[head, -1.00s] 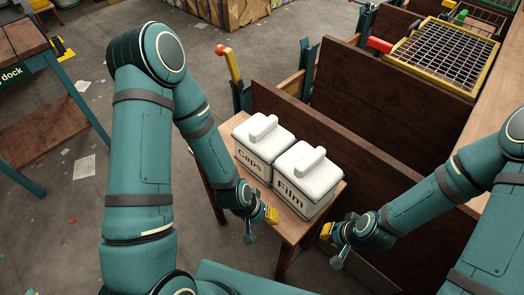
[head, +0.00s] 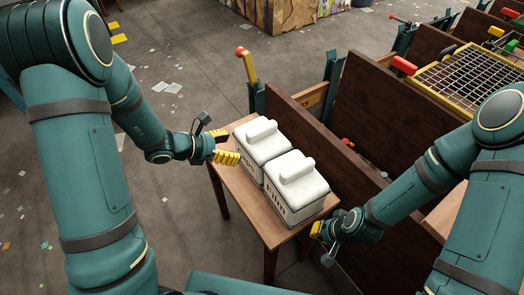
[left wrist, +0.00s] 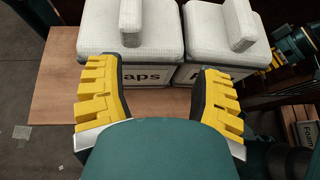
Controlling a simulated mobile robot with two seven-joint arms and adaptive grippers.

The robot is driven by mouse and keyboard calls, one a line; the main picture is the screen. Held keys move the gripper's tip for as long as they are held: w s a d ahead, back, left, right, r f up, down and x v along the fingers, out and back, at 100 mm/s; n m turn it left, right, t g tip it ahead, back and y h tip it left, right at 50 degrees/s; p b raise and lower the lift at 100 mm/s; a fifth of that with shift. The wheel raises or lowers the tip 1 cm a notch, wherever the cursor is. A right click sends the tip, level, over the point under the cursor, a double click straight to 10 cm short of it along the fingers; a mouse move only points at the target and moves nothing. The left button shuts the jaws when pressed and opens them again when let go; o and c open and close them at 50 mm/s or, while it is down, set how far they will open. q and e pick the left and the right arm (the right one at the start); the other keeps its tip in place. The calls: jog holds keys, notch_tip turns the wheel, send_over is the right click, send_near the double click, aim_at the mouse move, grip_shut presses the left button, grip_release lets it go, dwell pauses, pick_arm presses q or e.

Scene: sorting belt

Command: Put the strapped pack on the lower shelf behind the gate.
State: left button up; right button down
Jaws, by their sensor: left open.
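My left gripper (head: 227,146) is open and empty, just left of the white bin marked Caps (head: 260,140). In the left wrist view its yellow fingers (left wrist: 160,80) stand apart in front of the Caps bin (left wrist: 150,68), with the bin marked Film (left wrist: 213,72) to the right. In the head view the white Film bin (head: 297,185) stands beside the Caps bin. My right gripper (head: 321,243) is beside the Film bin's table, its jaw opening unclear. I cannot make out a strapped pack, and I cannot tell which part is the gate or the lower shelf.
A small wooden table (head: 233,186) carries both bins. Dark wooden partitions (head: 380,110) stand behind it. A lever with a red knob (head: 246,65) rises at their left end. A yellow-framed mesh rack (head: 468,80) is at the right. Open floor lies left, with scattered paper.

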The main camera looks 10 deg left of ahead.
aim_at(260, 128)
pick_arm(q)
jog(key=w+d, duration=0.1)
jog(key=w, duration=0.1)
jog(key=w+d+n+t, duration=0.1)
jog(key=w, duration=0.2)
jog(key=w+d+t, duration=0.1)
jog(key=w, duration=0.1)
jog(key=shift+w+d+n, duration=0.1)
jog(key=shift+w+n, duration=0.2)
jog(key=shift+w, duration=0.05)
jog(key=shift+x, duration=2.9)
jog(key=shift+s, duration=0.1)
grip_shut()
